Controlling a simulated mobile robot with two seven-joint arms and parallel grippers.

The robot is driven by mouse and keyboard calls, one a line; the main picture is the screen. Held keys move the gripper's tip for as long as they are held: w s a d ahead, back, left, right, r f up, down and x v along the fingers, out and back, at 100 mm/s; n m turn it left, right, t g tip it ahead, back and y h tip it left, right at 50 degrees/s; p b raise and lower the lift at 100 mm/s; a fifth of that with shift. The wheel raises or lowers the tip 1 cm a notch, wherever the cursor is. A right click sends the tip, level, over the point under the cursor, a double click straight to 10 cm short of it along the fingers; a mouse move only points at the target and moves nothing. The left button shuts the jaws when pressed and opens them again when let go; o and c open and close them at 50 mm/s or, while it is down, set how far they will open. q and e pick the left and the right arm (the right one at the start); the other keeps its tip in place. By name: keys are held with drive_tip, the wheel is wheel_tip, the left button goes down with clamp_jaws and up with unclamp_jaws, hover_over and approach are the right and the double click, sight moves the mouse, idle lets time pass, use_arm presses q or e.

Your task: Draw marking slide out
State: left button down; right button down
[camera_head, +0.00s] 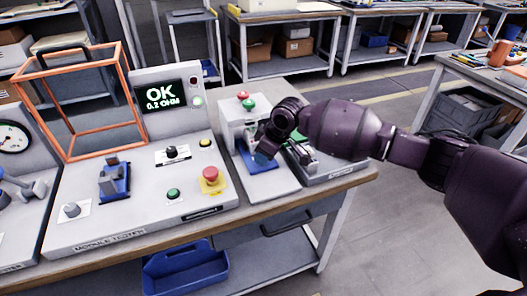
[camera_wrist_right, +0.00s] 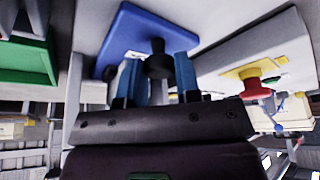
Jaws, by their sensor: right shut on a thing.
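The marking slide is a blue plate (camera_head: 245,153) at the front of a small pale marking station (camera_head: 232,128) on the bench. It also shows as a blue plate in the wrist view (camera_wrist_right: 125,35), with a black knob (camera_wrist_right: 158,62) standing on it. My right gripper (camera_head: 262,150) is over the slide and hides part of it. In the wrist view its two blue fingertips (camera_wrist_right: 158,72) are on either side of the knob, shut on it. How far the slide is out of the station is hard to tell. My left gripper is not in view.
Left of the station stands the module tester (camera_head: 130,225), with an OK screen (camera_head: 162,95), an orange frame guard (camera_head: 75,100) and a red stop button (camera_head: 211,174). Another device (camera_head: 330,165) stands close on the right. A blue bin (camera_head: 185,270) is below the bench.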

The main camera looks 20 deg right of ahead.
drive_tip(key=s+p, duration=0.1)
drive_tip(key=s, duration=0.1)
drive_tip(key=s+p, duration=0.2)
drive_tip(key=s+r+p, duration=0.1)
drive_tip(key=s+p, duration=0.1)
drive_tip(key=s, duration=0.1)
drive_tip(key=shift+s+d, duration=0.1)
drive_tip(key=shift+d, duration=0.05)
drive_tip(key=shift+s+f+p, duration=0.25)
drive_tip(key=shift+s+p, duration=0.3)
drive_tip(key=shift+s, duration=0.15)
drive_tip(key=shift+s+f, duration=0.15)
drive_tip(key=shift+f, duration=0.15)
drive_tip(key=c, duration=0.8)
unclamp_jaws()
drive_tip(key=shift+s, duration=0.2)
drive_tip(key=shift+w, duration=0.1)
